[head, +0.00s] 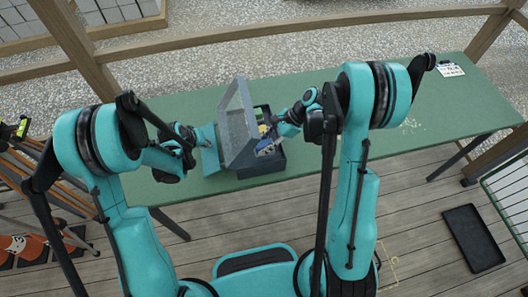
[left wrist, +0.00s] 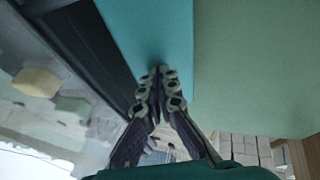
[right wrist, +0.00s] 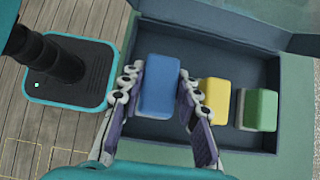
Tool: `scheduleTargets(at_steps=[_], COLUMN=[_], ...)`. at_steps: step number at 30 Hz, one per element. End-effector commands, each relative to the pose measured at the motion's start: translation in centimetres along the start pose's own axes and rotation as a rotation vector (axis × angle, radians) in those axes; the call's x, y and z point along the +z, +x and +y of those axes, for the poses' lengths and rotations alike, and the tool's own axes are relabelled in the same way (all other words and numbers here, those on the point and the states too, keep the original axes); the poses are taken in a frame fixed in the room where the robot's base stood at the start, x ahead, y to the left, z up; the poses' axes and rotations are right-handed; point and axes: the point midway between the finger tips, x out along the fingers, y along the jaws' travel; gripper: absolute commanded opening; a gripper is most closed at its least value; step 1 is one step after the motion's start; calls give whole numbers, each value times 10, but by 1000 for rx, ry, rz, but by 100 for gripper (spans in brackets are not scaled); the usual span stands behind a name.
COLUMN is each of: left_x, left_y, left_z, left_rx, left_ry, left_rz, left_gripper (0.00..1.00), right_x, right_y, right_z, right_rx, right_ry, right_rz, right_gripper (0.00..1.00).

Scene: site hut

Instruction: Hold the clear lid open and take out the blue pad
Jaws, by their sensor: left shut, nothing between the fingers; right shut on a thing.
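A dark grey box (head: 262,171) stands on the green table, its clear lid (head: 236,122) raised on the left side. In the left wrist view the clear lid (left wrist: 50,118) has a dark frame. My left gripper (head: 190,140) is beside the lid's outer side; in its wrist view the fingertips (left wrist: 160,78) are together and empty. I cannot tell whether they touch the lid. My right gripper (right wrist: 159,80) is shut on the blue pad (right wrist: 159,92), one finger at each side. The blue pad is over the box's left part; its lift is unclear.
A yellow pad (right wrist: 213,95) and a green pad (right wrist: 260,108) are in the box, right of the blue pad. A teal flat piece (head: 208,155) lies by the lid. The green table (head: 400,125) is mostly clear to the right. A black tray (head: 473,238) lies on the floor.

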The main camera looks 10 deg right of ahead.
Motion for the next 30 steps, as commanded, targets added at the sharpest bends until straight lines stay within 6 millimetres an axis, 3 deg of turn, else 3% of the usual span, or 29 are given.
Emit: scheduleTargets(at_steps=[12,18,23,30], left_x=[0,0,0,0], left_y=[0,0,0,0], left_z=[0,0,0,0], left_rx=[0,0,0,0], left_ry=[0,0,0,0], left_rz=[0,0,0,0], left_gripper=[0,0,0,0], right_x=[29,35,29,10], right_y=[-34,-42,-48,-63], right_z=[0,0,9,38], right_rx=[0,0,-2,-2], right_ry=[0,0,3,2], right_rz=[0,0,0,0], right_gripper=[6,6,6,6])
